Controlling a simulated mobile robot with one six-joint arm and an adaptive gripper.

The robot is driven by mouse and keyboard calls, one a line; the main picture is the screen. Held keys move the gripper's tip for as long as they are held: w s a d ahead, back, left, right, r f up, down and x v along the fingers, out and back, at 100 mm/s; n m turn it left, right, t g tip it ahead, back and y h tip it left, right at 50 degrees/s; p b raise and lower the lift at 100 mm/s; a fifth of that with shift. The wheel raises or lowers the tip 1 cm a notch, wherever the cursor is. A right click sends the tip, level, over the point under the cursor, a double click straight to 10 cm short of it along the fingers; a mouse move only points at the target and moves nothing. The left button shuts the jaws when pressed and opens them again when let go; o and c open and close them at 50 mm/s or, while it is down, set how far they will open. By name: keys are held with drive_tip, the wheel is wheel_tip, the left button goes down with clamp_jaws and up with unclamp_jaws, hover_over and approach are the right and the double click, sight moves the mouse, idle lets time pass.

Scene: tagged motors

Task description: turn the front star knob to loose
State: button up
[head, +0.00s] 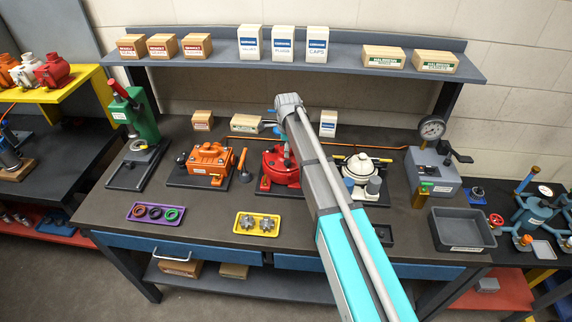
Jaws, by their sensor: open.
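I cannot make out the front star knob for certain in the head view. The red motor (270,170) sits mid-bench, its right side partly covered by my arm. The orange motor (210,158) stands to its left on a dark plate, with small dark parts at its side too small to identify. The cream motor (362,168) stands to the right of my arm. My arm reaches from the lower right up to a grey joint above the red motor. My gripper is not distinguishable; it seems hidden behind the arm.
A green press (139,118) stands at the left, and a grey gauge unit (433,172) at the right. A purple tray (136,219), a yellow tray (240,228) and an empty grey bin (462,244) lie along the front. A shelf (230,61) with boxes spans the back.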

sight(287, 161)
drive_tip(key=shift+f+b, duration=2.4)
drive_tip(key=shift+f, duration=0.3)
clamp_jaws()
drive_tip(key=shift+a, duration=0.25)
drive_tip(key=shift+d, duration=0.2)
